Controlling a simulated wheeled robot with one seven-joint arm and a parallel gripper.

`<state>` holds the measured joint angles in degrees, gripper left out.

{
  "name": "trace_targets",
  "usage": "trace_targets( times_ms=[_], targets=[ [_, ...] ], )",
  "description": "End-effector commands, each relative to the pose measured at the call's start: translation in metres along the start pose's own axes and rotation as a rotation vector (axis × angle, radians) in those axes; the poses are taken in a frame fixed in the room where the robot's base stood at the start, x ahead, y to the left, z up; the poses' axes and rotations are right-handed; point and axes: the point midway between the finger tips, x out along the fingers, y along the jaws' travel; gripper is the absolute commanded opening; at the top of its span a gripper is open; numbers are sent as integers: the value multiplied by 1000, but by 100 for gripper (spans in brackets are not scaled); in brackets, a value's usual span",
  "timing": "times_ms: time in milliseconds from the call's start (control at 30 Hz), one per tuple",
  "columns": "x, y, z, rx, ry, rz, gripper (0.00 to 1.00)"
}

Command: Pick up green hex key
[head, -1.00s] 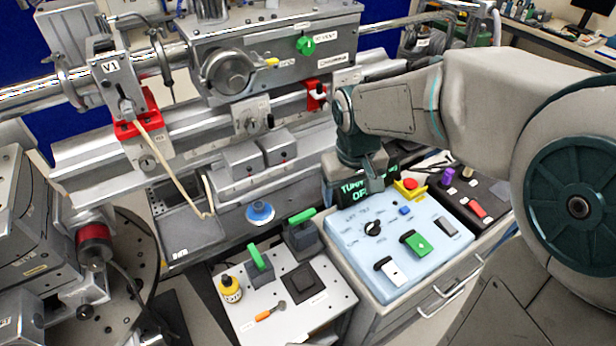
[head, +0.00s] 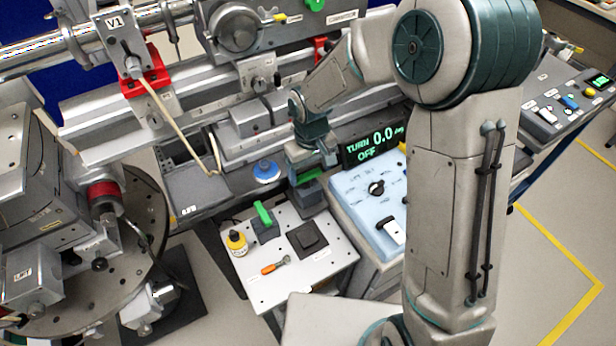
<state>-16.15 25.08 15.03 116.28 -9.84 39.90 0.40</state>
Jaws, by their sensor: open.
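Two green handles stand up from dark blocks on a small white plate; I cannot tell for sure which is the green hex key. The left green handle (head: 263,213) is in full view and tilted. The right green handle (head: 308,176) is partly hidden, directly under my gripper (head: 308,168) in the picture. My gripper points down and is open. Its fingertips are small here, and I cannot tell whether they touch the right handle or hang just above it.
On the white plate (head: 268,288) are a yellow bottle (head: 236,242), an orange-handled tool (head: 274,267) and a black square pad (head: 307,238). A blue control panel (head: 365,210) and a display (head: 374,145) stand to the right. A blue round knob (head: 266,171) lies behind, below the rail.

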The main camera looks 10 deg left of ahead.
Motion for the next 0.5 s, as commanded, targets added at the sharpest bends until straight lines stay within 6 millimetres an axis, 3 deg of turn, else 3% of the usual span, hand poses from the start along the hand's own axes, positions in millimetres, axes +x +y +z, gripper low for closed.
trace_targets(
  times_ms=[500],
  targets=[
    [52,-4,-5,-1,0,0,76]
  ],
)
